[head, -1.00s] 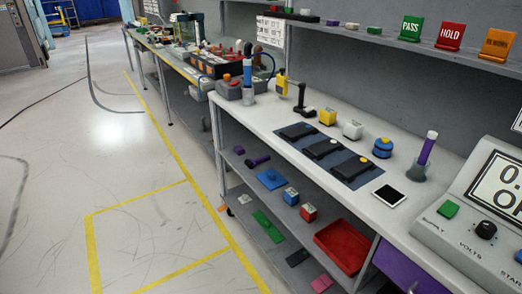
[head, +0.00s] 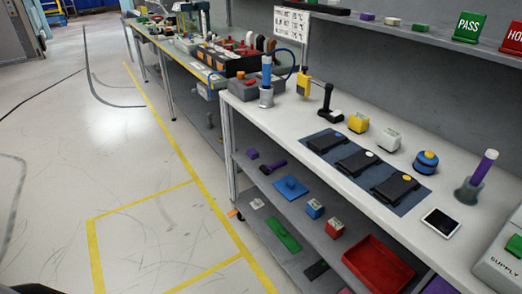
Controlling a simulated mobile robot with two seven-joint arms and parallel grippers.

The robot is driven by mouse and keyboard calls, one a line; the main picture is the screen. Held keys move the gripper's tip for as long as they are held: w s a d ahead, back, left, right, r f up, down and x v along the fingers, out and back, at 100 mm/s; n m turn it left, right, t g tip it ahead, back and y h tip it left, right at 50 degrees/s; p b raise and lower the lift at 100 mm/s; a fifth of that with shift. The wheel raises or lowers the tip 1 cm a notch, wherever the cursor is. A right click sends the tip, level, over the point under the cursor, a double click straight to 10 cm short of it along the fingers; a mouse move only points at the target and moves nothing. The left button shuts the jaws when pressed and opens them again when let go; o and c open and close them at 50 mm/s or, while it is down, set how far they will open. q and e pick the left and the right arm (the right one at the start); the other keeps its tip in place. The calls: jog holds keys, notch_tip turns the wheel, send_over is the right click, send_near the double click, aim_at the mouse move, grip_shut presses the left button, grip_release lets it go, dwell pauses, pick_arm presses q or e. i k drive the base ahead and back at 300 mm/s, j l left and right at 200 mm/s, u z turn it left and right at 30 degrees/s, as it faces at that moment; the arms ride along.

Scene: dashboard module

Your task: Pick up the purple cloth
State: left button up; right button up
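I cannot make out a purple cloth for certain. A small purple piece (head: 252,153) lies on the lower shelf at its far end, too small to tell whether it is cloth or a block. A dark purple tool (head: 272,166) lies beside it. A purple surface (head: 439,287) shows at the bottom right below the bench, cut off by the frame. Neither of my grippers is in view.
The white bench (head: 290,118) holds several dark modules on a blue mat (head: 411,201) and a white tablet (head: 440,223). Below, the shelf holds a red tray (head: 378,268), a green plate (head: 283,233) and small blocks. The floor at left (head: 130,160) is clear, with yellow lines.

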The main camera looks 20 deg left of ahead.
aim_at(252, 152)
jog(key=i+j+z, duration=0.1)
jog(key=j, duration=0.25)
jog(key=i+j, duration=0.2)
jog(key=j, duration=0.15)
jog(key=i+j+z, duration=0.15)
jog(key=j, duration=0.25)
jog(key=i+j+z, duration=0.1)
jog(key=j, duration=0.25)
jog(key=i+j, duration=0.1)
jog(key=j, duration=0.3)
jog(key=i+j, duration=0.15)
jog(key=j, duration=0.2)
jog(key=i+j, duration=0.1)
jog(key=j, duration=0.3)
jog(key=i+j, duration=0.1)
jog(key=j, duration=0.25)
